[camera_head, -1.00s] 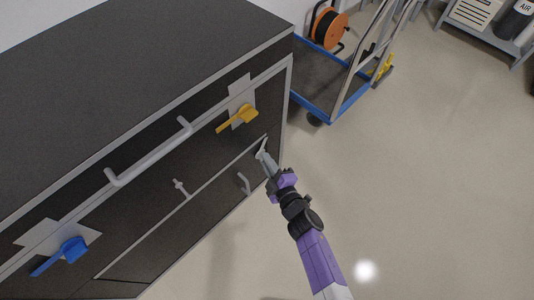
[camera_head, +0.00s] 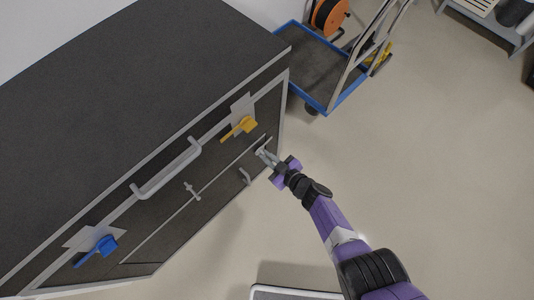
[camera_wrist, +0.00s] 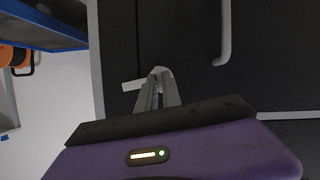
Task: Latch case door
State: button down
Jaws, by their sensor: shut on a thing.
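The dark case (camera_head: 130,105) with grey edges fills the left of the head view. My gripper (camera_head: 263,152) is at the panel's right end, close to the case's corner edge. In the wrist view its fingertips (camera_wrist: 158,76) are shut on a small pale grey latch lever (camera_wrist: 131,86), whose free end sticks out to the left. The fingers hide the rest of the lever. The panel looks flush with the front.
A yellow lever (camera_head: 240,129), a blue lever (camera_head: 97,250), a long grey bar handle (camera_head: 168,172) and a T-shaped grey catch (camera_head: 191,190) are on the case front. A blue-edged cart (camera_head: 322,85) stands just beyond the case. The floor to the right is open.

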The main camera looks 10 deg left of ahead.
jog(key=shift+w+m+g, duration=0.1)
jog(key=shift+m+g, duration=0.3)
jog(key=shift+m, duration=0.2)
jog(key=shift+y, duration=0.3)
jog(key=c, duration=1.5)
grip_release()
jog(key=p+v, duration=0.5)
jog(key=v, duration=0.2)
jog(key=shift+s+d+r+p, duration=0.15)
jog(key=shift+s+d+p, duration=0.05)
jog(key=shift+d+p, duration=0.15)
